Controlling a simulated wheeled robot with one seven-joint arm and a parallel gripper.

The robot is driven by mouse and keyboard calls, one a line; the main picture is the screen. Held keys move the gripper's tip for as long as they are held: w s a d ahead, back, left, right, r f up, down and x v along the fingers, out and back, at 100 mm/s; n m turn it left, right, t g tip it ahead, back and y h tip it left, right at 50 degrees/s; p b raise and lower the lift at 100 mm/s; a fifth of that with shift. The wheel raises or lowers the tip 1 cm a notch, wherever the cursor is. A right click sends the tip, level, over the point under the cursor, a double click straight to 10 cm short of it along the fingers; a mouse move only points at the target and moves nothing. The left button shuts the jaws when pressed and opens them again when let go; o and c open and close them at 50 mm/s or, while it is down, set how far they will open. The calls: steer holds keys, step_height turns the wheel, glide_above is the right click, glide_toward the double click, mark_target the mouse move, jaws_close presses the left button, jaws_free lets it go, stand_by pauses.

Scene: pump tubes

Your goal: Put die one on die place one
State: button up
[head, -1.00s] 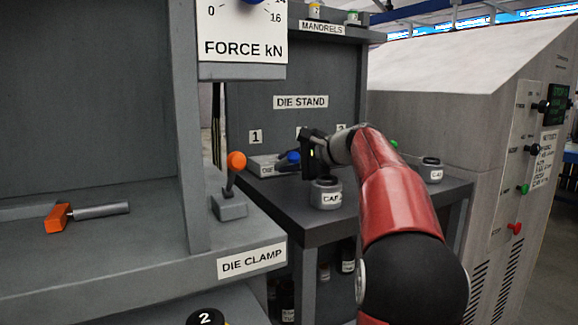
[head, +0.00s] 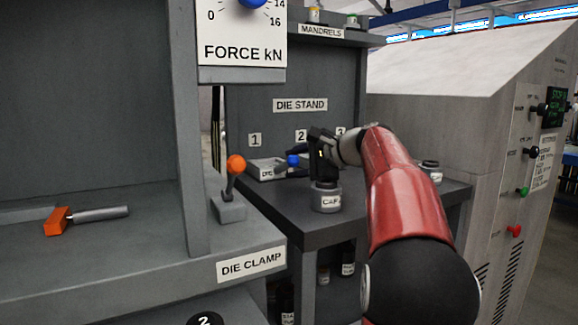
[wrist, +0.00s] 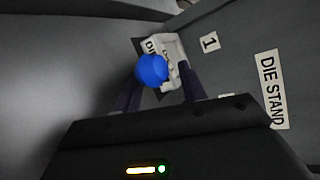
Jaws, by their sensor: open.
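A blue round knob (head: 293,160) stands at the die stand, by a pale block labelled "DIE" (head: 266,173) below plate 1 (head: 255,140). I take this for die one at its stand place, but the number on it is not readable. My gripper (head: 301,160) is open and reaches in from the right at the knob. In the wrist view the knob (wrist: 152,69) lies between the two dark fingers (wrist: 158,86), with gaps beside it. The pale labelled block (wrist: 172,50) shows behind it. The knob hides part of the block. Die place one is not clearly identifiable.
A grey pot labelled "CAP" (head: 326,198) stands just below my gripper on the dark table (head: 300,218). Another pot (head: 431,168) is partly hidden by my arm. At left are the die clamp shelf (head: 150,255), an orange-knobbed lever (head: 236,166) and an orange-headed hammer (head: 58,220).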

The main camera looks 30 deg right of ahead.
steer(key=v, duration=0.9)
steer(key=shift+s+r, duration=0.1)
steer(key=shift+s, duration=0.15)
